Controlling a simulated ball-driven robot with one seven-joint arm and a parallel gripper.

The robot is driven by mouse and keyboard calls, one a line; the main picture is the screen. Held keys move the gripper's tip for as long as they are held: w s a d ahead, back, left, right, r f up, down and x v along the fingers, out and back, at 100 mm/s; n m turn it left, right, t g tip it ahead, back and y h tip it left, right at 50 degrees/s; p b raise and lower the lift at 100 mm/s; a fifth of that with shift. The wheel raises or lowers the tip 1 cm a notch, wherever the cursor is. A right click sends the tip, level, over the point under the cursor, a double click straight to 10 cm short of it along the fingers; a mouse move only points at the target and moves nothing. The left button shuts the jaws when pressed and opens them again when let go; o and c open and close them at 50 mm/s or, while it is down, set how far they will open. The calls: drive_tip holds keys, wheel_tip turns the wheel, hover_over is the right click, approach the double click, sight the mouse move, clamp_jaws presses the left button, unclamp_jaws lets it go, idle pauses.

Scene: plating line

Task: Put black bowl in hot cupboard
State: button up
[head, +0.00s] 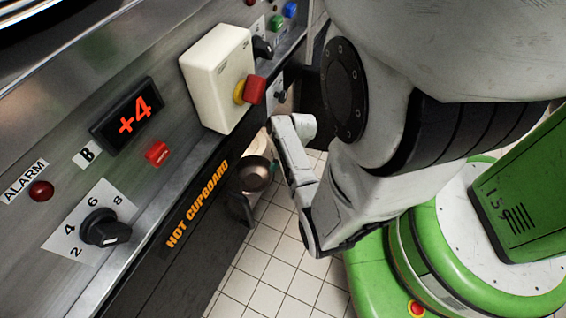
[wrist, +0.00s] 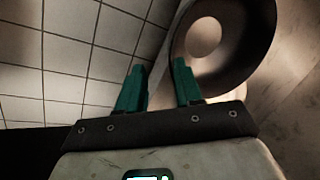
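The black bowl (head: 256,174) shows in the head view at the far end of the hot cupboard's front, beside a warm-lit opening. In the wrist view the bowl (wrist: 236,62) fills the upper right, with its pale round middle towards the camera. My gripper (wrist: 157,78) has two teal fingers set apart with a clear gap. The right finger overlaps the bowl's near rim in the picture; the left finger is outside it, against floor tiles. I cannot tell whether a finger touches the rim. The hot cupboard (head: 178,216) bears an orange label; its inside is mostly hidden.
A control panel (head: 150,60) runs above the cupboard, with a white box with a red knob (head: 217,78), a dial (head: 103,228) and a +4 display (head: 127,113). Tiled floor (head: 270,270) lies clear between the cupboard and my green base.

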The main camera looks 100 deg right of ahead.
drive_tip(key=shift+s, duration=0.65)
drive_tip(key=o, duration=1.2)
drive_tip(key=shift+o, duration=0.2)
drive_tip(key=s+p+v, duration=0.1)
drive_tip(key=p+v, duration=0.2)
drive_tip(key=v, duration=0.3)
drive_tip(key=s+f+p, duration=0.1)
drive_tip(key=s, duration=0.9)
drive_tip(key=shift+s+d+p, duration=0.3)
drive_tip(key=shift+d, duration=0.15)
